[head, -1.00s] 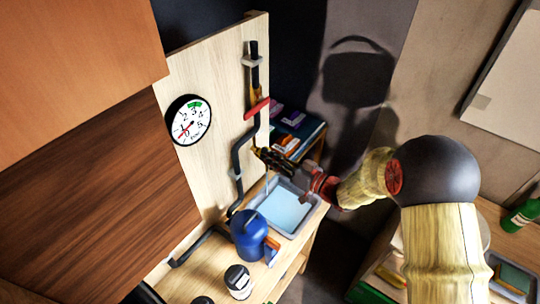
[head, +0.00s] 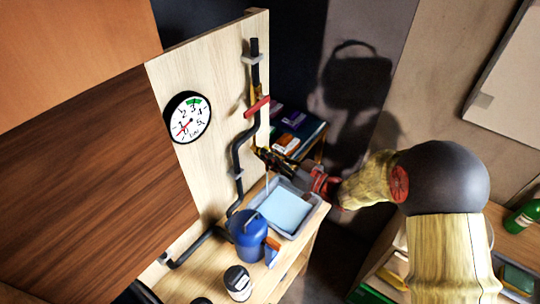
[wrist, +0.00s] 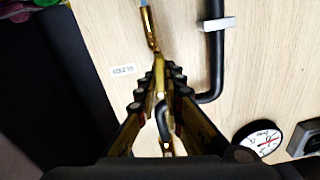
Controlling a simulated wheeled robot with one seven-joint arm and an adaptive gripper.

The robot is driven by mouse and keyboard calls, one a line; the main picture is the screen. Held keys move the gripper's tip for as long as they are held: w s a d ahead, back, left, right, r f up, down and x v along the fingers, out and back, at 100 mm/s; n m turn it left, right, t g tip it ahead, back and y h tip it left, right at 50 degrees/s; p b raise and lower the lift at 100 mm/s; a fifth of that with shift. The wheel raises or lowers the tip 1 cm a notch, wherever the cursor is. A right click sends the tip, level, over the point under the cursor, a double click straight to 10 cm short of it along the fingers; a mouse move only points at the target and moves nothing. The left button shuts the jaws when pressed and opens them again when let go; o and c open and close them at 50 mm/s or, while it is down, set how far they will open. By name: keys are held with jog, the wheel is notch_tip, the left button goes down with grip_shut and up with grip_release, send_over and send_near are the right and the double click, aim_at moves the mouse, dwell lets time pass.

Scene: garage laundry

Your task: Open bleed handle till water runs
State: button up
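My gripper (head: 272,158) is beside the wooden panel, under the red lever (head: 257,107) on the black pipe. In the wrist view the two dark ribbed fingers (wrist: 163,85) close in on a narrow brass handle (wrist: 160,82), which lies between the tips. A brass spout (wrist: 151,32) is just past the tips. A thin pale-blue stream (wrist: 143,4) shows at its end, and a faint pale line (head: 267,183) drops below my gripper in the head view. The pale basin (head: 317,200) stands below with light-blue water (head: 288,210). My fingers hide part of the handle.
A round gauge (head: 188,117) with a green band is on the panel (head: 225,90). A blue can (head: 248,236) and a dark jar (head: 238,283) stand on the bench, left of the basin. A small label (wrist: 123,71) is beside the handle.

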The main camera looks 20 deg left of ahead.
jog(key=o, duration=0.5)
jog(key=shift+c, duration=0.2)
jog(key=v, duration=1.2)
jog(key=shift+f, duration=0.1)
